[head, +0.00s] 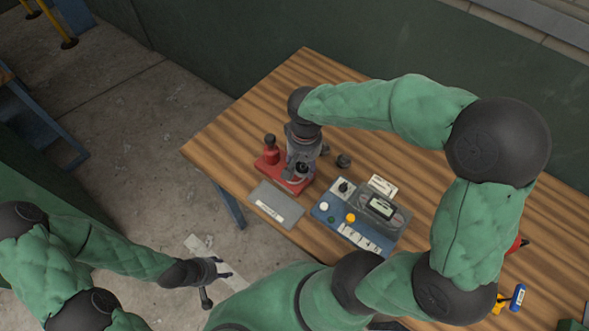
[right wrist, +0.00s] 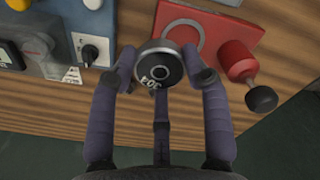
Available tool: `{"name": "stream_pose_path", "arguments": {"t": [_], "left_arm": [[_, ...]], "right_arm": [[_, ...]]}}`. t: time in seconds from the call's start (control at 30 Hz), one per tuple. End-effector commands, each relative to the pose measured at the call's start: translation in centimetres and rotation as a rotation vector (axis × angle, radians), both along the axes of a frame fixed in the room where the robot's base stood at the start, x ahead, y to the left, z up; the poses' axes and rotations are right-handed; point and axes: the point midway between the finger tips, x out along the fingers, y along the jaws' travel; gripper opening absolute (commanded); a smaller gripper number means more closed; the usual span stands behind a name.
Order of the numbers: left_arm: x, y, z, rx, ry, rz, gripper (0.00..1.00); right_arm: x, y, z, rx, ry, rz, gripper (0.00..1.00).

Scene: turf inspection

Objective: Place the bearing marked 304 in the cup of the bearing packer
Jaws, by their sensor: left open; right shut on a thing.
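My right gripper (head: 304,160) is shut on a dark round bearing (right wrist: 160,72), held by its rim between the two fingertips. White digits on its face look like 304, seen upside down in the right wrist view. The red bearing packer (head: 268,175) stands near the table's left end. Its round cup (right wrist: 185,28) shows as a grey ring on the red base, partly hidden behind the bearing. The bearing appears above and beside the ring; I cannot tell the exact height. My left gripper (head: 222,272) is open and empty, off the table's front edge.
A grey plate with a label (head: 275,205) lies in front. A blue control box (head: 345,232) with knobs and a white card (head: 384,186) are to the right. A blue-and-yellow tool (head: 515,298) lies far right.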

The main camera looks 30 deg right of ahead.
Motion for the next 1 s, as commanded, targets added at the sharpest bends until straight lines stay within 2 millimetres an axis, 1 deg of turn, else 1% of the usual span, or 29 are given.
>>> {"name": "stream_pose_path", "arguments": {"t": [0.03, 0.2, 0.3, 0.47, 0.53, 0.7, 0.77, 0.83, 1.0], "left_arm": [[0.0, 0.0, -0.6, 0.000, 0.000, 0.000, 0.52], [0.0, 0.0, -1.3, 0.000, 0.000, 0.000, 0.52], [0.0, 0.0, -1.4, 0.000, 0.000, 0.000, 0.52], [0.0, 0.0, -1.6, 0.000, 0.000, 0.000, 0.52], [0.0, 0.0, -1.7, 0.000, 0.000, 0.000, 0.52], [0.0, 0.0, -2.5, 0.000, 0.000, 0.000, 0.52], [0.0, 0.0, -2.6, 0.000, 0.000, 0.000, 0.52], [0.0, 0.0, -2.6, 0.000, 0.000, 0.000, 0.52], [0.0, 0.0, -2.5, 0.000, 0.000, 0.000, 0.52]], "right_arm": [[0.6, 0.1, -1.4, 0.000, 0.009, 0.001, 0.02], [2.6, 0.1, -3.8, -0.001, 0.006, 0.001, 0.02], [3.3, 0.1, -4.4, -0.001, 0.004, 0.001, 0.02], [3.8, 0.1, -4.9, 0.000, 0.002, 0.001, 0.02], [4.2, 0.1, -5.4, 0.000, 0.003, 0.001, 0.02], [4.4, 0.1, -7.9, 0.000, 0.005, 0.000, 0.02], [4.4, 0.1, -8.5, 0.000, 0.004, 0.000, 0.02], [4.4, 0.1, -8.7, -0.001, 0.001, 0.000, 0.02], [4.4, 0.1, -8.6, -0.001, 0.001, 0.000, 0.02]]}}
